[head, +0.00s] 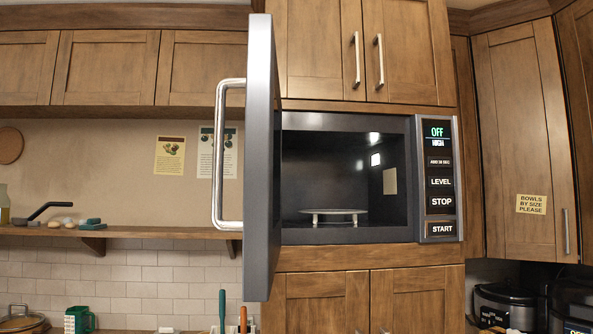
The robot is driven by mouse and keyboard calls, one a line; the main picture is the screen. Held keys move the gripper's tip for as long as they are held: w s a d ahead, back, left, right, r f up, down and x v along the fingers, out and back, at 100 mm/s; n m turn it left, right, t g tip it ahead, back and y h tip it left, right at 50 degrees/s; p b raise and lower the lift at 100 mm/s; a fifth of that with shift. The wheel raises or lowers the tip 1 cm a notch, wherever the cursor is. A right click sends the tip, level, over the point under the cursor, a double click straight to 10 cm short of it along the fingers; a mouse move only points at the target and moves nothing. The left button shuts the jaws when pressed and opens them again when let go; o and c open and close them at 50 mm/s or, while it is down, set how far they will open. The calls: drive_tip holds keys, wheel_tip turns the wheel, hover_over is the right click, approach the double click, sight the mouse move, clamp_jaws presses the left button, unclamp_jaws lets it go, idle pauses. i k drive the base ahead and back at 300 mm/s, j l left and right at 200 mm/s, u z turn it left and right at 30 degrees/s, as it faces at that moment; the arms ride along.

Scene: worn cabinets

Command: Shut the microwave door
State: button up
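The microwave (433,236) is built into the wooden cabinets at the middle right. Its grey door (263,180) stands wide open, hinged at the left and swung out toward me, seen nearly edge-on. A silver bar handle (219,150) is on the door's left-facing outer side. The dark cavity (350,155) is in plain view and holds only a turntable plate (335,213). The control panel (440,175) on the right shows OFF and HIGH, with START at the bottom. My gripper is not in view.
Wooden cabinets (370,45) sit above and below the microwave. At the left, a wall shelf (120,231) carries small items including a pan. Cookers (510,303) stand at the lower right. The space left of the door handle looks clear.

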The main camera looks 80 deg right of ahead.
sight(261, 224)
drive_tip(key=z, duration=2.35)
